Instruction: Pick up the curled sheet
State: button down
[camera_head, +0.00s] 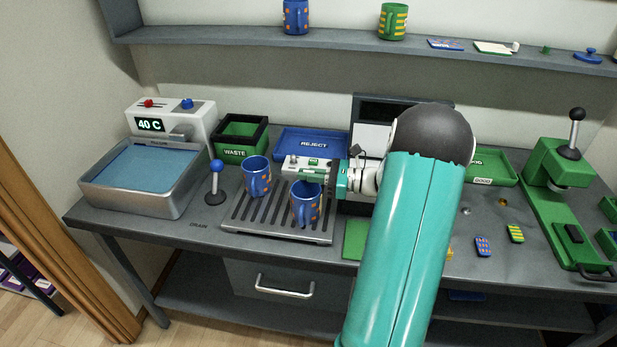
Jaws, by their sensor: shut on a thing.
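My gripper (312,174) reaches in from the right, its wrist level, over the drain grate (243,214) and close above the rim of the front mug. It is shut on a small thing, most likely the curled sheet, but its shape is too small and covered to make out. The front mug (304,209) is blue with orange dots and stands upright on the grate. A second blue mug (257,178) with orange dots stands upright behind it to the left.
A water basin (185,198), a blue-knobbed lever (214,183), a waste bin (230,155) and a blue reject tray (290,133) stand left and behind. Small patterned pieces (482,246) lie right of my arm. A green press (560,200) stands far right. A shelf (210,36) runs above.

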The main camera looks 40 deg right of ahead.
jog(key=shift+r, duration=0.1)
jog(key=shift+r, duration=0.65)
jog(key=s+a+r, duration=0.4)
jog(key=a+r, duration=0.7)
jog(key=a, duration=0.2)
jog(key=shift+a+r, duration=0.2)
jog(key=shift+r, duration=0.05)
